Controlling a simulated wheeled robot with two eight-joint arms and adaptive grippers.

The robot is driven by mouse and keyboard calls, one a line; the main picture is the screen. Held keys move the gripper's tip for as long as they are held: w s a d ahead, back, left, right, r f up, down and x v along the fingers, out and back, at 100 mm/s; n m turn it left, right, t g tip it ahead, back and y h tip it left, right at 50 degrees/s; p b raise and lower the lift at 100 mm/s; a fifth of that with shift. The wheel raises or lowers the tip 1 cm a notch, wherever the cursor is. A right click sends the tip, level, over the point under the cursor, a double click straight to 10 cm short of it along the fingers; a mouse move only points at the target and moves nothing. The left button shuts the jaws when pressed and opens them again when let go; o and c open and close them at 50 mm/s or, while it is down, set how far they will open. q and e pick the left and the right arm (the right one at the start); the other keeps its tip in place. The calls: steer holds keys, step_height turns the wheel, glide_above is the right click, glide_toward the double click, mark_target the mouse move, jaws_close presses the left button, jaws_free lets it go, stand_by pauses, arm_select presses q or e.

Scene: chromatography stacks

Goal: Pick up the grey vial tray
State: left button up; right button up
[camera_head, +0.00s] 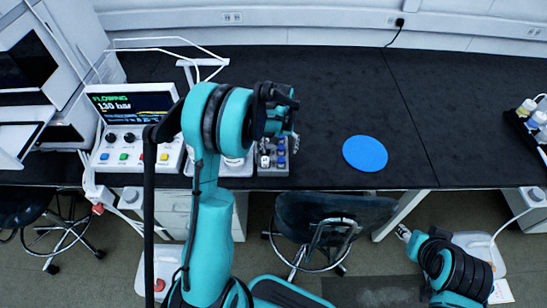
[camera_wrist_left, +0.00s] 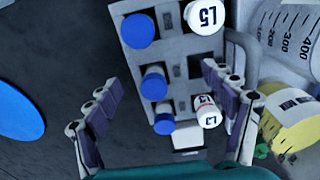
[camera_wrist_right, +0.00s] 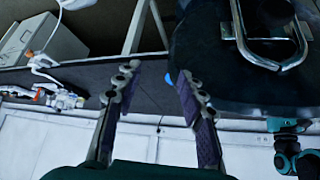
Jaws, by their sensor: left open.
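The grey vial tray (camera_head: 273,171) stands on the black bench, partly hidden by my left gripper (camera_head: 283,136). In the left wrist view the tray (camera_wrist_left: 178,52) holds several vials with blue or white caps; one white cap reads L5 (camera_wrist_left: 204,16). At least one of its slots looks empty. My left gripper (camera_wrist_left: 170,92) is open above the tray, with one finger on each side of it in the picture; I cannot tell whether they touch it. My right gripper (camera_wrist_right: 159,78) is open and empty, low in front of the bench, far from the tray.
A control box with a screen (camera_head: 134,118) stands left of the tray. A graduated vessel (camera_wrist_left: 288,35) and a yellow-labelled container (camera_wrist_left: 290,118) are close to the tray's right in the left wrist view. A blue disc (camera_head: 365,153) lies on clear bench. A chair (camera_head: 325,215) stands in front.

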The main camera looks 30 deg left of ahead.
arm_select(q)
steer(key=shift+f, duration=0.6)
steer(key=shift+r, duration=0.1)
steer(key=c, duration=1.5)
steer(key=shift+r, duration=0.15)
